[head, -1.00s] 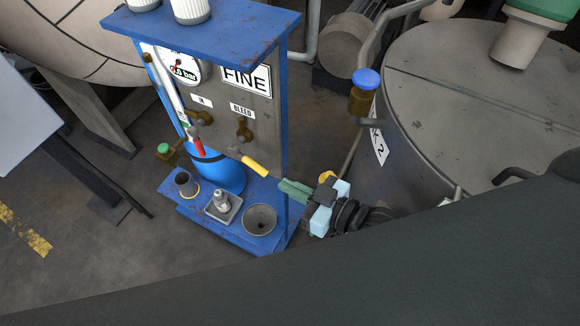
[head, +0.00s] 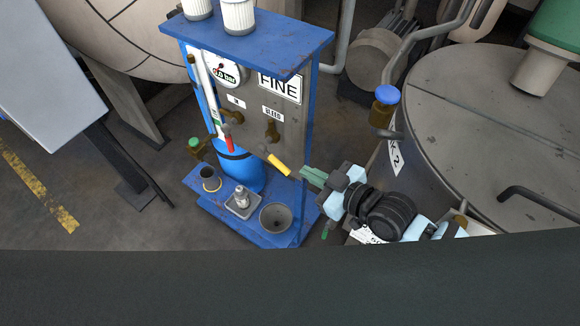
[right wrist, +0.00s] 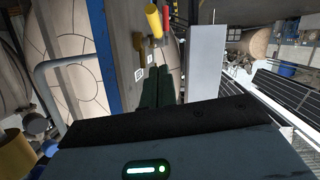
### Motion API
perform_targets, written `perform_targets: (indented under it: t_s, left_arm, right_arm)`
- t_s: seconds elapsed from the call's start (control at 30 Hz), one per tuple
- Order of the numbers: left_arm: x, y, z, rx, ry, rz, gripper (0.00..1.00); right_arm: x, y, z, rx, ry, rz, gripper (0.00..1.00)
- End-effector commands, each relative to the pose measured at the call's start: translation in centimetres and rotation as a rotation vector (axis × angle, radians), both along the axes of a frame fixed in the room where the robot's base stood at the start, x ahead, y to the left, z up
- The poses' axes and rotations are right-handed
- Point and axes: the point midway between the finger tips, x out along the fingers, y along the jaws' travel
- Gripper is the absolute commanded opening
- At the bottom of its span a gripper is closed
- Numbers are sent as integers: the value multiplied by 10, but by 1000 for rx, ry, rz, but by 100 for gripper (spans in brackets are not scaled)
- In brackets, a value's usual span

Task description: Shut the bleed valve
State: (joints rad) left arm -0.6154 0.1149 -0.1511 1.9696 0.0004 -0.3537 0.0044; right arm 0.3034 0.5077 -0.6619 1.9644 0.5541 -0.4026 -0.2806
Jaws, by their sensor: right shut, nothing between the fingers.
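The bleed valve (head: 272,130) is a brass body on the grey panel, under the BLEED label. A lever with a yellow grip (head: 279,165) sits just below it, slanting down to the right. In the right wrist view the yellow grip (right wrist: 153,19) shows at the top, beside a red one. My right gripper (head: 307,174) has its green fingers shut and empty. Its tips are just right of the yellow grip's lower end and look apart from it. In the right wrist view the fingers (right wrist: 157,82) point up towards the panel. My left gripper is not in view.
A red-handled lever (head: 229,143) is left of the yellow one, below a gauge (head: 222,71). A blue stand (head: 250,46) frames the panel. A funnel-like cup (head: 276,218) sits on its base. A large round tank (head: 490,120) stands close on the right.

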Motion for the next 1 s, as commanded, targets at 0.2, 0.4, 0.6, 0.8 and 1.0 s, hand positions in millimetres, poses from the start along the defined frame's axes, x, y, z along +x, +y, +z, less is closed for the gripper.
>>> perform_targets:
  t_s: [0.2,0.4,0.6,0.8,1.0]
  left_arm:
    - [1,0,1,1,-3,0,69]
    - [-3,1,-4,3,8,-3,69]
    - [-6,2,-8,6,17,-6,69]
    - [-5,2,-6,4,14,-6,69]
    - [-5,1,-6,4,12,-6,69]
  right_arm:
    - [28,29,-10,2,-2,0,0]
    - [43,42,-32,-2,4,0,0]
    - [51,46,-47,-1,2,0,0]
    - [53,47,-49,0,-1,0,0]
    - [53,47,-49,0,-1,0,0]
